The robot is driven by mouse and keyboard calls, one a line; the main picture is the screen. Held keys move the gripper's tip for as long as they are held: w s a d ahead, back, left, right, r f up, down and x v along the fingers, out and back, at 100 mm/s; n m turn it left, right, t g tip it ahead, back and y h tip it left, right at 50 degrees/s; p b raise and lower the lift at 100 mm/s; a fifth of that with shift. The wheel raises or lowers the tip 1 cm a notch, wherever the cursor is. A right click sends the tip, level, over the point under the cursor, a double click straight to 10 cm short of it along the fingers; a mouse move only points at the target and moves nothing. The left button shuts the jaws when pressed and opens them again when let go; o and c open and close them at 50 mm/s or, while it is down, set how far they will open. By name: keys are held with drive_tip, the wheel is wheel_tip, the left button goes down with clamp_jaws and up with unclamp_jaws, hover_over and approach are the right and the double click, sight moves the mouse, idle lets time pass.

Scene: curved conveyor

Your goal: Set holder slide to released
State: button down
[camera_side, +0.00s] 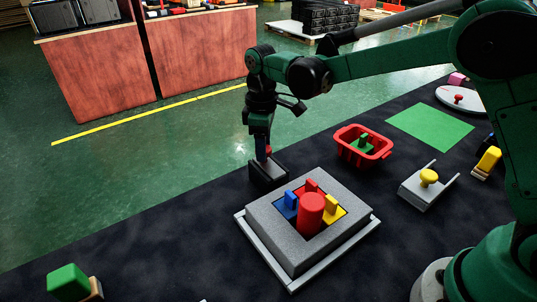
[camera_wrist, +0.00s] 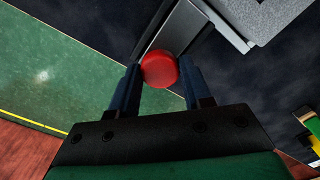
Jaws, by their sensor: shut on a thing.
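A red round knob (camera_side: 267,152) stands on a dark holder (camera_side: 268,175) at the far edge of the black work surface, behind the grey block. The knob (camera_wrist: 159,69) also shows in the wrist view, at the end of a grey bar (camera_wrist: 184,28) that runs up and to the right. My gripper (camera_side: 263,148) reaches down from above and is shut on the red knob. In the wrist view my gripper (camera_wrist: 158,75) has one dark finger on each side of the knob. The slide's position along its travel cannot be told, as my fingers partly hide it in the side view.
A grey block (camera_side: 262,222) with a red cylinder (camera_side: 311,213) and several coloured pegs stands close by at front right. A red basket (camera_side: 347,145), a grey bracket with a yellow knob (camera_side: 428,177) and a green mat (camera_side: 431,127) lie to the right.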

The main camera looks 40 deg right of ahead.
drive_tip(key=shift+w, duration=0.25)
drive_tip(key=shift+c, duration=1.9)
unclamp_jaws()
drive_tip(key=shift+r, duration=2.8)
drive_tip(key=shift+s, duration=0.1)
drive_tip(key=shift+s+d+r, duration=0.2)
drive_tip(key=shift+r, duration=0.1)
drive_tip(key=s+d+m+t, duration=0.3)
drive_tip(key=s+m, duration=0.1)
drive_tip(key=s, duration=0.3)
drive_tip(key=s+d+m+t, duration=0.3)
drive_tip(key=s+m+t, duration=0.1)
drive_tip(key=s, duration=0.3)
drive_tip(key=shift+s+d+r+m, duration=0.2)
drive_tip(key=shift+d+m, duration=0.1)
drive_tip(key=shift+m, duration=0.2)
